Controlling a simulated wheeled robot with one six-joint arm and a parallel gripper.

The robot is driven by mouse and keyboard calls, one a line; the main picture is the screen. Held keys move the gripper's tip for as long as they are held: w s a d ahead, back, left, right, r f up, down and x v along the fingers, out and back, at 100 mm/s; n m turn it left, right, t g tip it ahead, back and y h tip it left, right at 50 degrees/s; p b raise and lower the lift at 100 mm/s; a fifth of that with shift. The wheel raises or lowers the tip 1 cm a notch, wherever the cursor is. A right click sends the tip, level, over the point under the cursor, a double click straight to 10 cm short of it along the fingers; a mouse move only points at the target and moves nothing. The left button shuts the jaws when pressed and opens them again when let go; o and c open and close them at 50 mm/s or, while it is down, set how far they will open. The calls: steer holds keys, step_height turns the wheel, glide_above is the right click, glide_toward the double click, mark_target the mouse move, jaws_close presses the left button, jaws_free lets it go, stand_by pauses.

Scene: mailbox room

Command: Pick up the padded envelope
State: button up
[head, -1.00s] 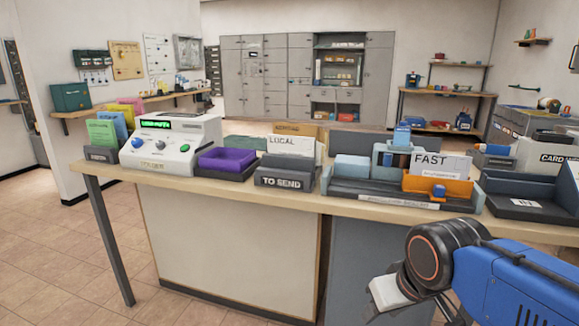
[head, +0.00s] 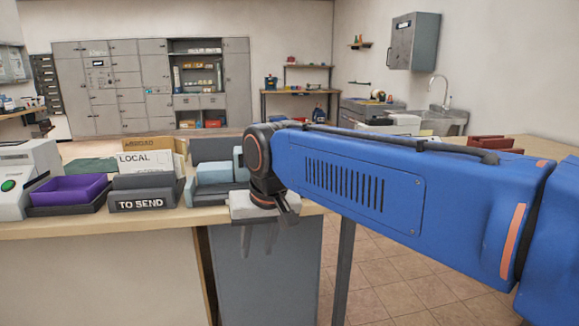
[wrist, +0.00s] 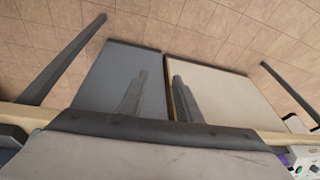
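I cannot make out a padded envelope for certain in either view. In the head view, my gripper (head: 268,232) hangs at the counter's front edge, beside the grey cabinet front. The wrist view shows two dark fingers (wrist: 158,82) with a gap between them and nothing held. They stand before the grey and cream panels under the counter. My blue arm hides the right part of the counter top and whatever lies there.
The counter (head: 100,230) bears a purple tray (head: 68,190), a TO SEND holder (head: 141,203) with a LOCAL card (head: 146,163), and pale blue boxes (head: 214,173). Grey lockers (head: 120,85) stand at the back. Tiled floor (head: 385,270) is free at the right.

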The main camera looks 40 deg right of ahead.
steer(key=w+d+r+m+g, duration=0.1)
steer(key=w+d+r+m, duration=0.45)
steer(key=r, duration=0.35)
steer(key=w+d+r+m+g, duration=0.1)
steer(key=w+d+r+m, duration=0.4)
steer(key=w+d+r, duration=0.3)
steer(key=w+d+r+m+g, duration=0.1)
steer(key=w+d+r+m, duration=0.1)
steer(key=d+r+m, duration=0.4)
steer(key=w+d+r+m+g, duration=0.1)
steer(key=w+d+r+m, duration=0.2)
steer(key=d, duration=0.5)
steer(key=f, duration=1.6)
steer(key=shift+s+a, duration=0.25)
steer(key=shift+s, duration=0.1)
steer(key=shift+c, duration=0.3)
jaws_close()
